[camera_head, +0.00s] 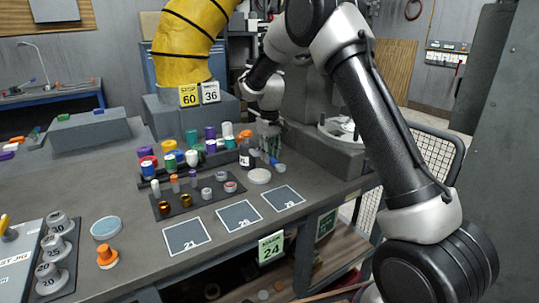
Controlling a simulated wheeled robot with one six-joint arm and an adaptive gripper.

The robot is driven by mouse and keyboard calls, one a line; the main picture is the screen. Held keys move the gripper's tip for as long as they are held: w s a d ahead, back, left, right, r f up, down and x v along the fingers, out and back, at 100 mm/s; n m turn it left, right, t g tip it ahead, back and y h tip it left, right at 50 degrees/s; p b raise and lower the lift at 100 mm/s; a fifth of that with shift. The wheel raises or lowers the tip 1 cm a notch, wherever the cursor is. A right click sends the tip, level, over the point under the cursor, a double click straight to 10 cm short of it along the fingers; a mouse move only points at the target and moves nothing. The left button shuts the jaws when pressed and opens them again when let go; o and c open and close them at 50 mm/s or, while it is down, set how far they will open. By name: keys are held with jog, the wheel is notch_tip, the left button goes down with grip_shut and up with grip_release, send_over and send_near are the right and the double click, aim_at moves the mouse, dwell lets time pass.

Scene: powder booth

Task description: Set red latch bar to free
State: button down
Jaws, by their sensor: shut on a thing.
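I cannot make out a red latch bar anywhere in the head view. My gripper (268,127) is at the back right of the bench, beside the crowded bottles and close to the grey machine block. It points down and is small and partly dark in this view. It is shut on a small greenish thing (271,146), whose shape I cannot tell clearly. My arm comes in from the right and hides part of the machine behind it.
A rack of coloured bottles (190,147) stands left of the gripper. A dark tray (188,203) holds small cups. Label squares 21 (186,236), 25 (239,215) and 29 (283,198) lie at the front edge. A yellow hose (187,40) hangs behind.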

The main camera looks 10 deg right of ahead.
jog(key=c, duration=1.3)
grip_release()
jog(key=shift+f, duration=0.1)
notch_tip(320, 180, up, 12)
jog(key=shift+r, duration=0.15)
